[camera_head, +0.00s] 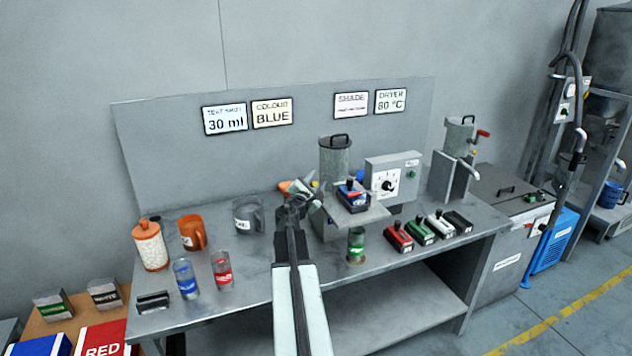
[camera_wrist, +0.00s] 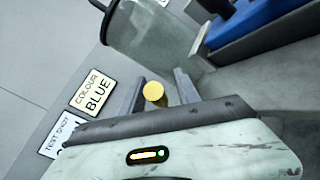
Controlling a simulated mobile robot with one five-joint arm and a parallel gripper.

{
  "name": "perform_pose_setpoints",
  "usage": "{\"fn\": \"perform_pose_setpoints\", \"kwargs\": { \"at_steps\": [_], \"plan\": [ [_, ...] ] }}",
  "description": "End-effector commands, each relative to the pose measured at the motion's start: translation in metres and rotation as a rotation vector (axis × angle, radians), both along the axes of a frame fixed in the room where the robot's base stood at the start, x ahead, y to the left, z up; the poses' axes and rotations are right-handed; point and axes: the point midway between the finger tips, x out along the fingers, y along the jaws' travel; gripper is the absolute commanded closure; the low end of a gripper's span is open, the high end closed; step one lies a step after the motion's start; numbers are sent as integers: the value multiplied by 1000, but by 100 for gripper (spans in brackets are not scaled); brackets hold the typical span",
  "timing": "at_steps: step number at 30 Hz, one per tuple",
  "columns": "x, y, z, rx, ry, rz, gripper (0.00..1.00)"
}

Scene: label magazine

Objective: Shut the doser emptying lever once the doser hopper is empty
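The doser hopper is a grey see-through cylinder with a black-handled lid (camera_head: 335,157); it also shows in the wrist view (camera_wrist: 150,38). No coloured pellets show in its visible wall, but I cannot see all of its inside. A round yellow knob (camera_wrist: 155,94), apparently the emptying lever's end, lies between the fingers of my gripper (camera_wrist: 160,92), with gaps on both sides. In the head view my gripper (camera_head: 303,188) is at the doser's left side. It is open and hides much of the lever there. An orange piece (camera_head: 285,186) shows beside it, its identity unclear.
A green-banded cup (camera_head: 356,246) stands below. Orange (camera_head: 192,233) and grey (camera_head: 248,216) jugs stand left on the bench. A knob box (camera_head: 390,178) stands right of the hopper.

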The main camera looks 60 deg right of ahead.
Motion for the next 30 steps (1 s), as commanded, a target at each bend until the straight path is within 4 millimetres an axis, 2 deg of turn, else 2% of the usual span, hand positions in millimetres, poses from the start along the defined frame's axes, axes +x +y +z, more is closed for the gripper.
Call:
{"fn": "perform_pose_setpoints", "kwargs": {
  "at_steps": [6,7,11,30],
  "plan": [
    [1,-2,0,0,-1,0,61],
    [1,-2,0,1,-1,1,64],
    [1,-1,0,0,-1,1,100],
    [2,0,0,0,0,1,100]
  ]
}}
